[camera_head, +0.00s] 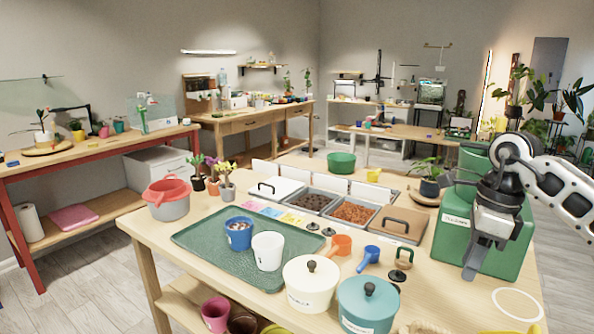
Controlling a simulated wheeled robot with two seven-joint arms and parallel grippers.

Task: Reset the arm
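My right gripper (480,262) hangs from my white and black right arm, which comes in from the right edge. It points down in front of a green labelled box (511,242) on the right part of the table. Its fingers overlap from this angle, so their opening is unclear, and no held thing shows. My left gripper is out of view.
The wooden table (180,272) bears a green tray (196,238) with blue and white cups, lidded cream (310,284) and teal (368,306) pots, soil bins, scoops and plants. A white ring (517,304) lies at the right, with some bare tabletop around it.

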